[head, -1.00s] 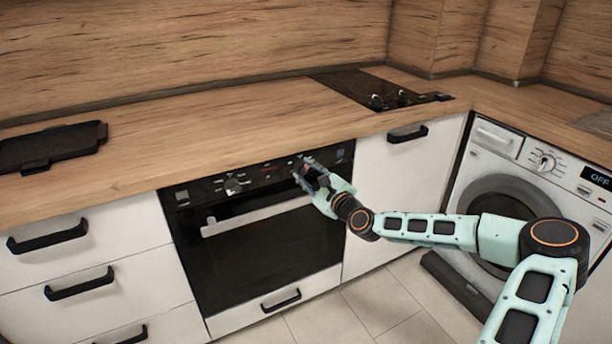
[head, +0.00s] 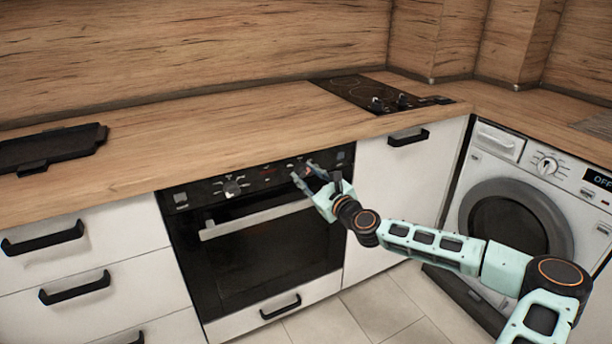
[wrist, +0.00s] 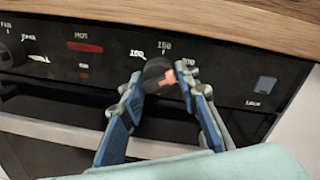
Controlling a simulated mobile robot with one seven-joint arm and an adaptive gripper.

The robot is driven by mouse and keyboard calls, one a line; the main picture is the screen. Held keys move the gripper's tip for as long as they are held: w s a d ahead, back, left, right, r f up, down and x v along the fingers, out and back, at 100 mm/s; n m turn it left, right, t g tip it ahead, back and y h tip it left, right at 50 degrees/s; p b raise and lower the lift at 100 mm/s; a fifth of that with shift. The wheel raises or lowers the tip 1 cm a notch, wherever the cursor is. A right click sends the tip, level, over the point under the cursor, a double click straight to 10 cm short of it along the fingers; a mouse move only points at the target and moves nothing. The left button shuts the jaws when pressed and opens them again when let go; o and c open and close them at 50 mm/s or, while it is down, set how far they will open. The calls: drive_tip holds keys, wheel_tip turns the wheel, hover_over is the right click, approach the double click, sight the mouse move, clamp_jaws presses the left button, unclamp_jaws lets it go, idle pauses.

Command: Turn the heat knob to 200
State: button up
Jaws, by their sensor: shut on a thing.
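The heat knob (wrist: 157,72) is a round dark knob with a pinkish-red mark on the oven's black control panel (wrist: 222,78). In the wrist view its mark lies on the right side, towards the right finger. Printed numbers around the knob show 100 at upper left, 150 at the top and a partly covered label, seemingly 200, at right. My gripper (wrist: 160,92) has its blue fingers on either side of the knob, shut on it. In the head view my gripper (head: 304,174) is at the panel's right part and hides most of the knob.
Another knob (head: 232,187) and a small red display (wrist: 85,47) are left of the heat knob. The oven handle (head: 256,219) runs just below the panel. The wooden worktop (head: 220,135) overhangs above. A washing machine (head: 520,190) stands at right.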

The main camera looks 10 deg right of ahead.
drive_tip(key=o, duration=1.2)
drive_tip(key=shift+c, duration=0.2)
drive_tip(key=v, duration=1.2)
